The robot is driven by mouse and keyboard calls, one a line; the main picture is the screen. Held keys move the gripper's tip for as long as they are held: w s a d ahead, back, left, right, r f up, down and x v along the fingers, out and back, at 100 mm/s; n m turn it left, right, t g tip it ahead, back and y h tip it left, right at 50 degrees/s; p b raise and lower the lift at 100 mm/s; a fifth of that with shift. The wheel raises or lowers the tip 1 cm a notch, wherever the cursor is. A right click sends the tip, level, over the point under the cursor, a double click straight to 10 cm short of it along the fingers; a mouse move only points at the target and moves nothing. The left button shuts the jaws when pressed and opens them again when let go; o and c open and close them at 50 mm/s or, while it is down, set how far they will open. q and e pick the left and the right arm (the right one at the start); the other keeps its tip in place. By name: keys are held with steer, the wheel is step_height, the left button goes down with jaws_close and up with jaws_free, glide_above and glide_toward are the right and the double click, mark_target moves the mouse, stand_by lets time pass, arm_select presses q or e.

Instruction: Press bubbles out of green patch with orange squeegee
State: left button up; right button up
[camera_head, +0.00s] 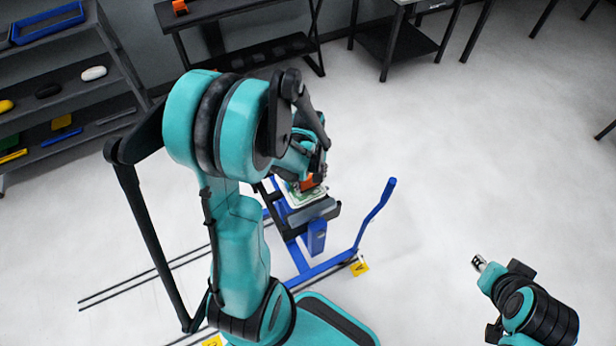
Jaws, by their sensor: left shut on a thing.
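The orange squeegee (307,184) is in my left gripper (312,172), which is shut on it at the far end of my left arm. The squeegee is over or against a pale panel (308,197) with a green patch (296,199) on it. Whether its edge touches the patch is too small to tell, and my arm hides part of the panel. The panel rests on a blue stand (317,236) with dark supports. My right gripper (479,262) is at the lower right, away from the stand; its fingers are too small to read.
Grey shelves (75,85) with trays and small items stand at the left. A dark table (240,12) stands at the back. A blue handle (376,212) rises at the stand's right. The floor (460,160) to the right is clear.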

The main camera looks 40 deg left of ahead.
arm_select(q)
steer(key=shift+s+d, duration=0.3)
steer(key=shift+d, duration=0.2)
steer(key=shift+d, duration=0.15)
steer(key=shift+s+d, duration=0.15)
steer(key=shift+d, duration=0.05)
steer(key=shift+r, duration=0.1)
step_height(320, 180, up, 7)
steer(key=p, duration=0.5)
stand_by(0.6)
